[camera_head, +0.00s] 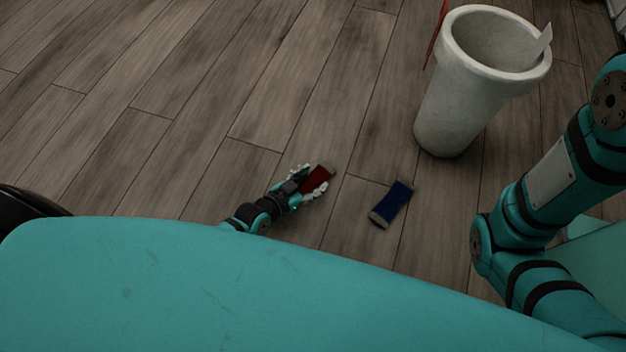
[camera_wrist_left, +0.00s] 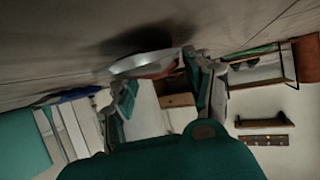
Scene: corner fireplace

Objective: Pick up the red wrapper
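The red wrapper (camera_head: 319,178) lies on the wooden floor, red with a pale end. My left gripper (camera_head: 309,181) is down at the floor with its fingers apart, one on each side of the wrapper. Part of the wrapper is hidden by the gripper. In the left wrist view the wrapper's pale end (camera_wrist_left: 142,65) and a bit of red show by the spread fingertips (camera_wrist_left: 162,75). I cannot tell whether the fingers touch it. My right arm is at the right of the head view, but its gripper is out of view.
A blue wrapper (camera_head: 394,203) with pale ends lies on the floor right of my left gripper. A tall pale bin (camera_head: 452,115) stands farther back at the right, with a white piece (camera_head: 541,45) sticking out at its rim. The floor at the left is clear.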

